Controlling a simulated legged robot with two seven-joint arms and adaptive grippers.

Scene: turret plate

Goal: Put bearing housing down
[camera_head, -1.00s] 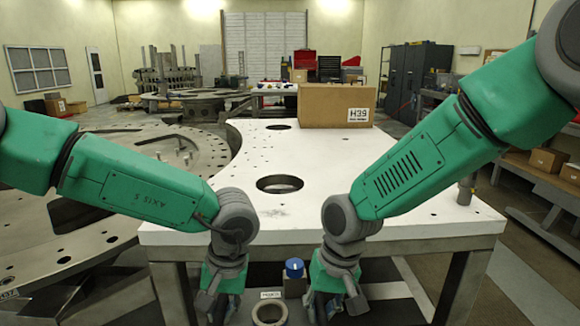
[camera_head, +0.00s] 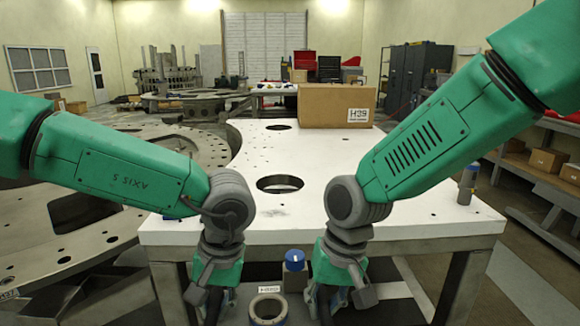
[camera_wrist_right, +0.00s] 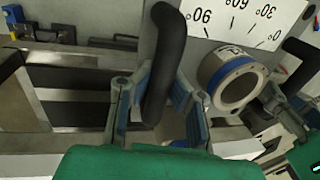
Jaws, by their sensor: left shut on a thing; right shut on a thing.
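The bearing housing shows at the bottom of the head view as a grey ring (camera_head: 268,308), a white label and a blue-topped cap (camera_head: 294,260), between my two grippers. In the right wrist view it has a pale face with angle numbers (camera_wrist_right: 235,22), a blue-banded round boss (camera_wrist_right: 230,80) and black bar handles. My right gripper (camera_wrist_right: 158,105) is shut on one black handle (camera_wrist_right: 165,60). It is partly cut off in the head view (camera_head: 326,305). My left gripper (camera_head: 207,305) is shut at the housing's left side; its grip is hidden in the head view.
A white-topped table (camera_head: 335,205) with round holes stands just ahead; its front edge is beyond my grippers. A cardboard box (camera_head: 330,105) labelled H39 sits at its back. A large round metal plate (camera_head: 110,235) lies to the left. The table's middle is clear.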

